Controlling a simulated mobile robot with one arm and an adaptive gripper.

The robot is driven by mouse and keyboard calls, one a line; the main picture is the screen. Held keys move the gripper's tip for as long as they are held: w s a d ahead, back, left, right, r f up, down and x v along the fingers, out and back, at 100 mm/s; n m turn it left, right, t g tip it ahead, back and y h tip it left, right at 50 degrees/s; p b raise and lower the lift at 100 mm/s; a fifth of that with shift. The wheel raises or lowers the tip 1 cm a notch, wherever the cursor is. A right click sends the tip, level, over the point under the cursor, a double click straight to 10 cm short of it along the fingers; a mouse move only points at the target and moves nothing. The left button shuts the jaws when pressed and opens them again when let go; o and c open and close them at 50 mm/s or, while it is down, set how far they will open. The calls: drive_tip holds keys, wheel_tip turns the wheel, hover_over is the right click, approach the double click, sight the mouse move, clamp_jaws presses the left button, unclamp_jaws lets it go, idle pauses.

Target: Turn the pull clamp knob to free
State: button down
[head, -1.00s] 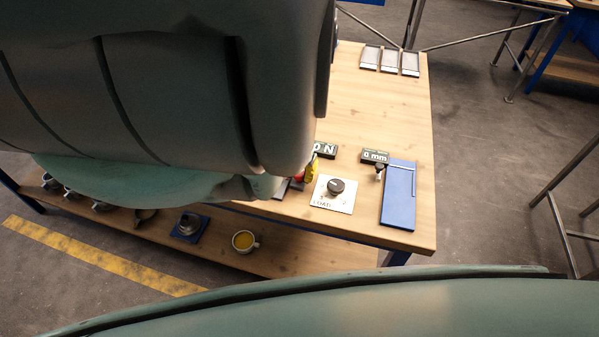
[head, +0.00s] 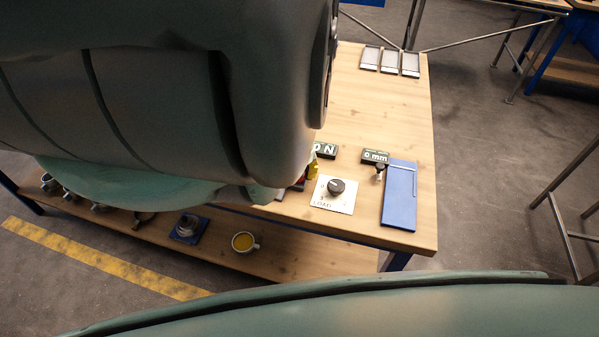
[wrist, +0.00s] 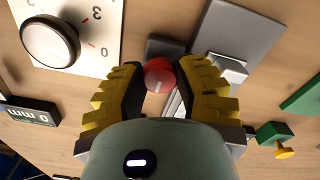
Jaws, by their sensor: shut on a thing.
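A round red knob (wrist: 159,75) with a pale line on its face sits between my fingers in the wrist view. The pale line points down in that picture. My gripper (wrist: 160,80) is shut on this knob, with one ridged yellow and black finger on each side. In the head view my arm covers most of the gripper, and only a bit of a yellow finger (head: 313,171) shows. A small part of the red knob (head: 299,185) shows beside it. Grey metal parts lie around and under the knob, partly hidden by my fingers.
A black dial (head: 336,187) on a white LOAD plate (head: 323,205) stands close to the right. Behind are an ON display (head: 325,150) and a 0 mm display (head: 375,156). A blue tray (head: 400,205) lies at the right. A green block (wrist: 272,133) with a yellow knob is near my right finger.

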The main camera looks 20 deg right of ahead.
drive_tip(key=c, duration=0.6)
unclamp_jaws()
drive_tip(key=shift+r, duration=0.1)
drive_tip(key=shift+r, duration=3.65)
drive_tip(key=shift+w, duration=0.1)
